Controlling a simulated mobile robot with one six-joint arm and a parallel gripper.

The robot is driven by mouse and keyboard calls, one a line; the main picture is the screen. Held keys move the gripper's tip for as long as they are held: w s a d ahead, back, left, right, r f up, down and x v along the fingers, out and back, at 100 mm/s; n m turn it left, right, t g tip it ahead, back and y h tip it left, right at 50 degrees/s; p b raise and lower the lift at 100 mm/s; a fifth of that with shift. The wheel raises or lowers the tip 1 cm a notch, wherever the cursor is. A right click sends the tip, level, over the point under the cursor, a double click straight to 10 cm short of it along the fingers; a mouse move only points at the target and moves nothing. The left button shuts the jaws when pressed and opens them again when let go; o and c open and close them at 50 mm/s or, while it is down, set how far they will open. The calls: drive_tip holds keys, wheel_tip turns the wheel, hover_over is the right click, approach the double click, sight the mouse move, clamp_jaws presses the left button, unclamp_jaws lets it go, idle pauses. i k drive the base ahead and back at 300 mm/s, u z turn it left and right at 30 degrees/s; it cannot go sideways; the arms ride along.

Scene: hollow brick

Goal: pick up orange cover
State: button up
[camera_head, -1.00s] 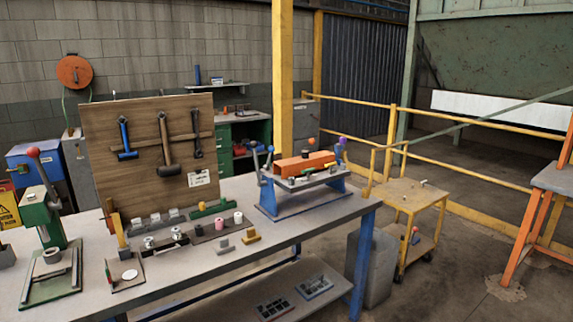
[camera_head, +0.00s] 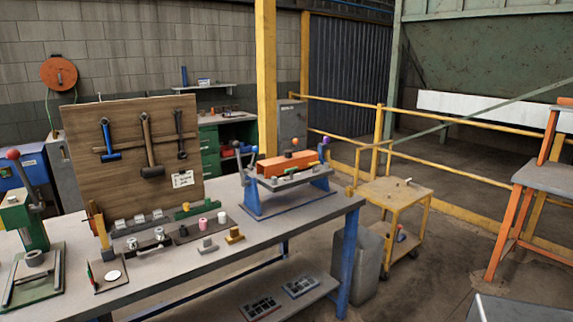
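An orange cover (camera_head: 287,166), long and box-shaped, sits on top of a blue-legged fixture (camera_head: 262,207) at the right part of the workbench. A grey plate with small parts lies along its front side and hides its lower front edge. My gripper is not in view, so its place relative to the cover cannot be told.
The workbench (camera_head: 215,262) holds a green press (camera_head: 22,220) at left, a wooden tool board (camera_head: 130,130) and several small parts. A yellow cart (camera_head: 398,195) and a grey bin (camera_head: 352,262) stand right of it. Open floor lies at the front right.

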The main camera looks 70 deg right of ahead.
sight(274, 167)
drive_tip(key=u, duration=0.1)
drive_tip(key=k, duration=1.7)
drive_tip(key=z, duration=0.55)
drive_tip(key=i, duration=1.2)
